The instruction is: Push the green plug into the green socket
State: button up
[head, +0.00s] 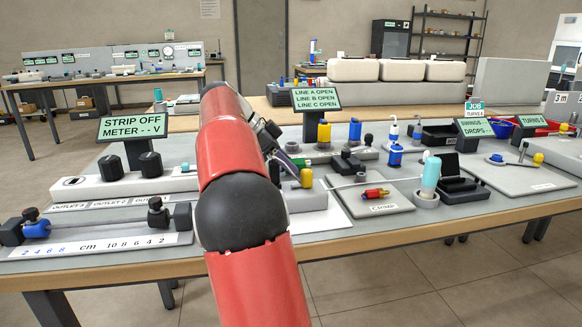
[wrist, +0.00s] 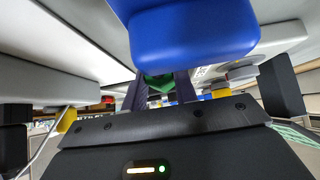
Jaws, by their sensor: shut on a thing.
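My gripper (wrist: 158,88) shows in the wrist view with its two dark fingers closed on the green plug (wrist: 158,80). Only a small green part of the plug shows between the fingers. In the head view my red arm covers most of the gripper, and a bit of green (head: 301,162) shows by the fingertips, above the bench. I cannot make out the green socket in either view. I cannot tell whether the plug touches anything.
A large blue block (wrist: 195,32) is very close to the wrist camera. A yellow plug (head: 306,177) with a pale cable stands right of my gripper. A sign screen (head: 315,95) stands behind. A white outlet strip (head: 120,188) lies to the left.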

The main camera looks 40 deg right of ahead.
jog(key=shift+r, duration=0.3)
dwell(0.4)
jog(key=shift+r+p, duration=2.15)
jog(key=shift+r, duration=0.25)
jog(key=shift+o, duration=1.3)
jog(key=shift+c, duration=1.1)
jog(key=shift+w+d+r+m+t+y+b, duration=0.4)
jog(key=shift+w+d+m+t+y, duration=0.7)
jog(key=shift+m+t, duration=1.1)
jog(key=shift+w+d+r+m+t+y+b, duration=0.45)
jog(key=shift+w+d+m+t+y, duration=0.5)
jog(key=shift+d+m+t, duration=1.15)
jog(key=shift+w+d+r+m+t+y+b, duration=0.4)
jog(key=shift+w+d+m+t+y, duration=0.45)
jog(key=shift+m+t+y, duration=1.3)
